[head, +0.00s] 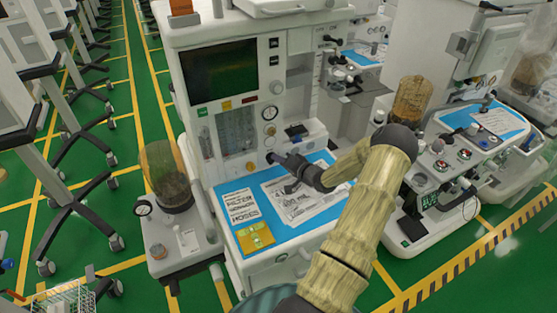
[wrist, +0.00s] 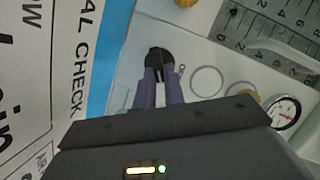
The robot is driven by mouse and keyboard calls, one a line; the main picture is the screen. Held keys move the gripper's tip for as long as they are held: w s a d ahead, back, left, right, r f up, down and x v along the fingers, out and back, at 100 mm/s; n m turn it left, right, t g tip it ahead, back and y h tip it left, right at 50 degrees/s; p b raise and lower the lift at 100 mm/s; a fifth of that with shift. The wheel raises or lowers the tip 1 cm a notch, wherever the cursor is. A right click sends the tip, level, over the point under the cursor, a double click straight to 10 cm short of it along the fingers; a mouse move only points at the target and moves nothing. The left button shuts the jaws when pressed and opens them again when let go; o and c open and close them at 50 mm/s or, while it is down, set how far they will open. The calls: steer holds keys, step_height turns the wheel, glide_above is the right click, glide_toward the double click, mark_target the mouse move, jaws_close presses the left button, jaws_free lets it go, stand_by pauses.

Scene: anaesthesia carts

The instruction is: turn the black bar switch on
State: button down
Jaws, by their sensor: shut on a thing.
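The black bar switch (wrist: 157,55) is on the pale front panel of the anaesthesia machine, with part of a printed label just right of it in the wrist view. My gripper (wrist: 160,76) has its two purple-grey fingers closed around the switch, one on each side. In the head view my gripper (head: 281,159) reaches the machine's front panel from the right, below the round gauge. The switch is too small and too covered there to make out its angle. The fingers hide part of it in the wrist view.
A gauge (wrist: 285,112) and pale round knob rings (wrist: 207,81) sit right of the fingers. A blue-edged worktop (head: 236,189) with printed sheets lies below the arm. A dark screen (head: 219,73) is above. Another cart (head: 421,188) stands close on the right.

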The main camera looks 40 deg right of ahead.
steer(key=shift+s+d+f+m, duration=0.1)
steer(key=shift+s+f+m, duration=0.05)
steer(key=shift+f+m, duration=0.15)
steer(key=c, duration=1.5)
jaws_free()
steer(key=shift+s+r, duration=0.1)
steer(key=shift+r, duration=0.05)
steer(key=shift+r, duration=0.1)
steer(key=b+v, duration=0.2)
steer(key=v, duration=1.5)
steer(key=shift+s+b, duration=0.15)
steer(key=shift+b, duration=0.15)
